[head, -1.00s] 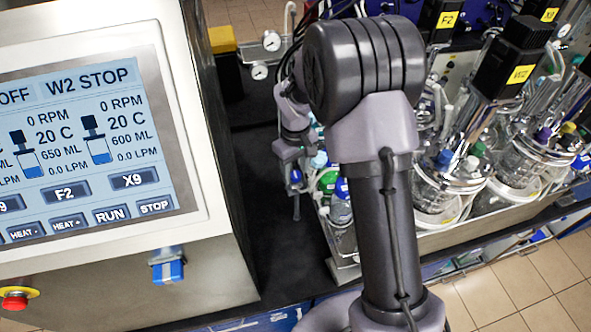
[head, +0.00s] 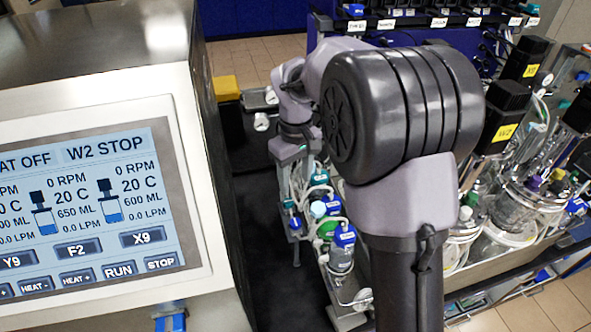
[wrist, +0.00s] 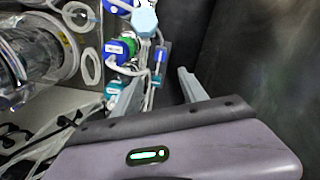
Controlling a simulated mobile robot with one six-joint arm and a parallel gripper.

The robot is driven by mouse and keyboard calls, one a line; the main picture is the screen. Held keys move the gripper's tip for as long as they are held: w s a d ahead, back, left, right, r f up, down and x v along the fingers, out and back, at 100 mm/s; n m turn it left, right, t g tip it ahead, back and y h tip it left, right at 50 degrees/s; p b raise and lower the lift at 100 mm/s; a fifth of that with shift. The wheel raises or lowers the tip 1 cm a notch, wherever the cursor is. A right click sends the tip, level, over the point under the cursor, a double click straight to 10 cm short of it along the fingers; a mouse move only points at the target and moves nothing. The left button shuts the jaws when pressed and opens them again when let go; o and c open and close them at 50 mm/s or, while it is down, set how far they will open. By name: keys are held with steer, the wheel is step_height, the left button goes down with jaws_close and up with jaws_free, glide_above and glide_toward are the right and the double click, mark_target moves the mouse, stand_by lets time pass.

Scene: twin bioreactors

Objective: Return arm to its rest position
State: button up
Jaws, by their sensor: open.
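My gripper (wrist: 160,90) is open in the wrist view, its two grey fingers spread apart, with nothing held between them. Beyond the fingers are blue- and green-capped bottles (wrist: 118,48) with thin tubing. In the head view my arm rises at the centre and folds back at a large dark joint. My gripper (head: 293,205) hangs small at the far end of the arm, left of the capped bottles (head: 342,248). Its fingers point down over the dark bench top (head: 262,235).
The control cabinet with its screen (head: 100,205) stands close on the left. Glass bioreactor vessels with black motors, one labelled W2 (head: 503,120), stand on the right. A dark strip of bench lies clear between cabinet and bottles. A shelf with labelled tags (head: 440,20) is behind.

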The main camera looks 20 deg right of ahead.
steer(key=shift+r, duration=0.6)
steer(key=s+a+f+m+t+b, duration=0.1)
steer(key=s+f+m+t+b, duration=0.1)
steer(key=s+b, duration=0.4)
steer(key=s+a+f+m+t+y+b, duration=0.1)
steer(key=s+f+m+t+b, duration=0.1)
steer(key=s+f+m+b, duration=0.2)
steer(key=s+a+f+m+t+y+b, duration=0.1)
steer(key=s+a+f+m+b, duration=0.1)
steer(key=s+b, duration=0.7)
steer(key=s+f+m, duration=0.1)
steer(key=s+f, duration=0.1)
steer(key=s, duration=0.4)
steer(key=shift+s+f+t+b, duration=0.25)
steer(key=shift+s+t+b, duration=0.05)
steer(key=shift+t+b, duration=0.1)
